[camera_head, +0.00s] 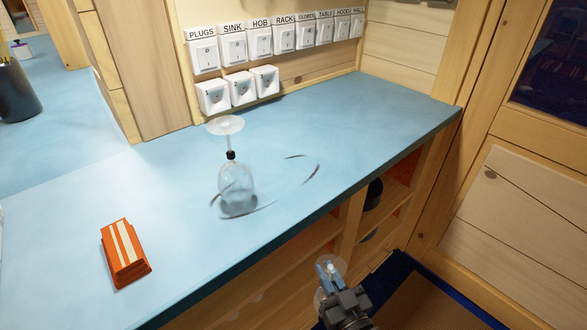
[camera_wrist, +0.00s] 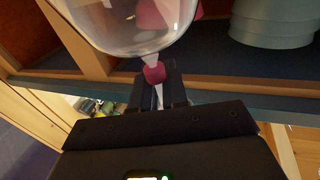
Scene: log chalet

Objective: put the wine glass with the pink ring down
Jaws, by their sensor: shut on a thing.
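The wine glass with the pink ring (camera_wrist: 130,22) is in my gripper (camera_wrist: 158,98), which is shut on its stem by the pink ring (camera_wrist: 154,73). In the wrist view its clear bowl points away from my gripper toward the shelving. In the head view my gripper (camera_head: 331,278) is low in front of the counter, below its front edge. The glass shows there only as a faint clear shape. Another wine glass (camera_head: 236,182), with a black ring, stands upside down on the blue counter (camera_head: 340,125).
Open shelf compartments (camera_head: 345,222) lie under the counter, with a dark object (camera_head: 373,193) inside. The wrist view shows pale round dishware (camera_wrist: 273,24) at right. An orange striped object (camera_head: 124,253) lies on the counter. The counter's right part is clear except for dark curved marks (camera_head: 312,172).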

